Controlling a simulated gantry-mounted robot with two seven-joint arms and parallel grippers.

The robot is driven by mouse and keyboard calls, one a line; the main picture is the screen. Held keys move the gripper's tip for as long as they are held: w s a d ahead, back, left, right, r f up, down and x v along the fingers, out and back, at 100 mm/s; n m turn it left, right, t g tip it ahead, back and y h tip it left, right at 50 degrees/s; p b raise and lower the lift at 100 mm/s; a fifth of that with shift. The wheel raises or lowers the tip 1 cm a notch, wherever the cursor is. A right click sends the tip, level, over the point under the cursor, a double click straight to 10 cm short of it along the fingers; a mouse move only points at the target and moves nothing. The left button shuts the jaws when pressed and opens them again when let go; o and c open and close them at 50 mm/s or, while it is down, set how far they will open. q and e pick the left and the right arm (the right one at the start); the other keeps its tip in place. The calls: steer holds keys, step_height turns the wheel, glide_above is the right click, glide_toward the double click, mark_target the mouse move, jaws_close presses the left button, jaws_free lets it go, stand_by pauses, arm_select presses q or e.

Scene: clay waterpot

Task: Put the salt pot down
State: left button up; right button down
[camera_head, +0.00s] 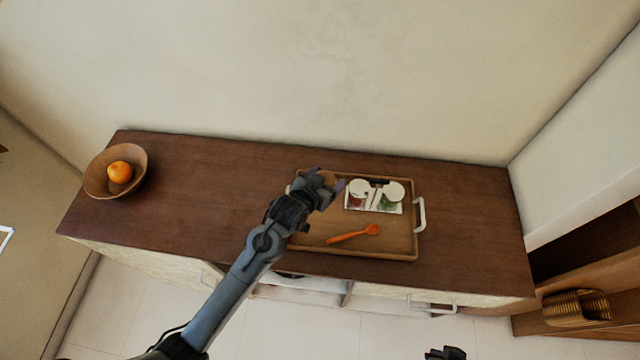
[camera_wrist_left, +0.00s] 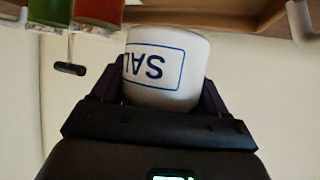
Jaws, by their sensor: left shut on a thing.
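My left gripper (camera_head: 326,186) is over the left back part of the wooden tray (camera_head: 400,246). It is shut on the white salt pot (camera_wrist_left: 165,70), which has blue lettering in a blue frame. The lettering appears upside down in the left wrist view, with a finger on each side of the pot. I cannot tell whether the pot touches the tray. A dark part of my right gripper (camera_head: 445,353) shows at the bottom edge; its jaws are unclear.
Right of the left gripper, a white rack (camera_head: 374,209) holds two white-lidded jars, one red, one green. An orange spoon (camera_head: 354,234) lies at the tray's front. A bowl (camera_head: 97,186) with an orange (camera_head: 120,172) stands far left. The counter (camera_head: 200,190) between is clear.

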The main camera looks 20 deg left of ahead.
arm_select(q)
steer(key=a+f, duration=0.1)
steer(key=w+a, duration=0.1)
steer(key=shift+w+a+f, duration=0.15)
steer(key=shift+a+f, duration=0.15)
steer(key=shift+f, duration=2.05)
steer(key=shift+f+b, duration=0.2)
steer(key=shift+b, duration=0.1)
steer(key=o, duration=1.2)
